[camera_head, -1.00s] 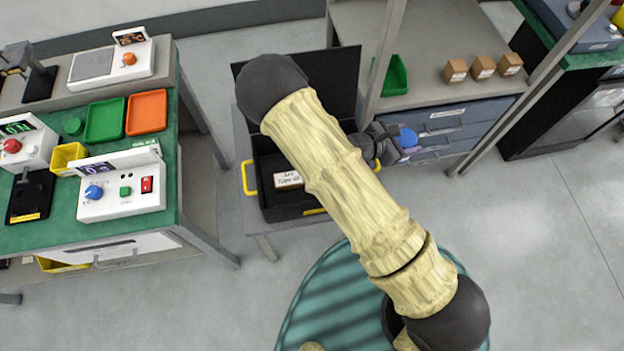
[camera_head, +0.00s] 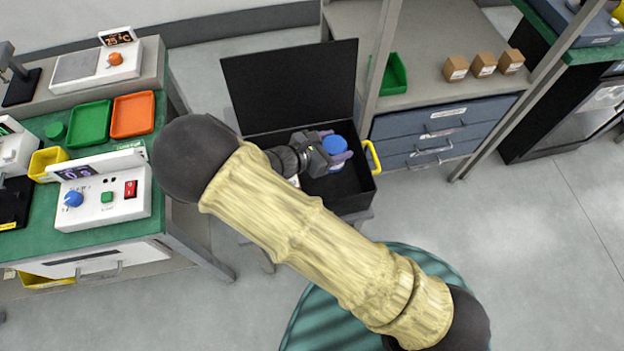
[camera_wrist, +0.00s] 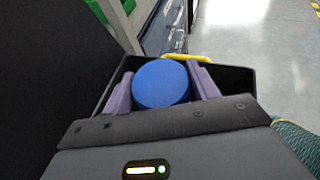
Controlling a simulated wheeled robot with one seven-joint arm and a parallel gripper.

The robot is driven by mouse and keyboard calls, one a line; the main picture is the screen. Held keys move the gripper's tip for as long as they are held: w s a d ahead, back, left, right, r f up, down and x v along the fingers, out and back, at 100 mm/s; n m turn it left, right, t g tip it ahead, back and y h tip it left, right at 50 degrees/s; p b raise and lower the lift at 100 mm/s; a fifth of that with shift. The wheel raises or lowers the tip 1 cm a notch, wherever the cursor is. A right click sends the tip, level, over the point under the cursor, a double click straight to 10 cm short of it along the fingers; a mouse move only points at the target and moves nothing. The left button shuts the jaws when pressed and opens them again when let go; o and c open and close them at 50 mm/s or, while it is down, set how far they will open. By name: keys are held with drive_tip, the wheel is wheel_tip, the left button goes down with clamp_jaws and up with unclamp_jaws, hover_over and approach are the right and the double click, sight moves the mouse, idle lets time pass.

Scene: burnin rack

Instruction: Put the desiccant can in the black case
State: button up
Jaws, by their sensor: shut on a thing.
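The desiccant can (camera_head: 335,146) has a blue lid and a pale body. My gripper (camera_head: 338,154) is shut on it, above the right part of the black case. In the wrist view the round blue lid of the can (camera_wrist: 161,84) sits between the two purple-grey fingers of my gripper (camera_wrist: 162,88). The black case (camera_head: 356,203) stands open, its lid (camera_head: 290,85) raised at the back. A yellow handle (camera_head: 372,157) is on its right side. My arm hides the left and front of the case. Whether the can touches the case floor cannot be told.
A green workbench (camera_head: 140,185) with trays and instruments stands at the left. A shelf post (camera_head: 382,65) and blue drawers (camera_head: 440,130) stand close to the right of the case. A green bin (camera_head: 394,74) and small cardboard boxes (camera_head: 484,65) are on the shelf. Floor at the right is clear.

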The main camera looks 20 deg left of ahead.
wheel_tip(320, 180, down, 6)
drive_tip(key=shift+w+r, duration=0.1)
drive_tip(key=shift+f+b, duration=0.3)
drive_tip(key=shift+f, duration=1.65)
drive_tip(key=shift+f, duration=0.2)
drive_tip(key=o, duration=1.1)
drive_tip(key=shift+r, duration=0.1)
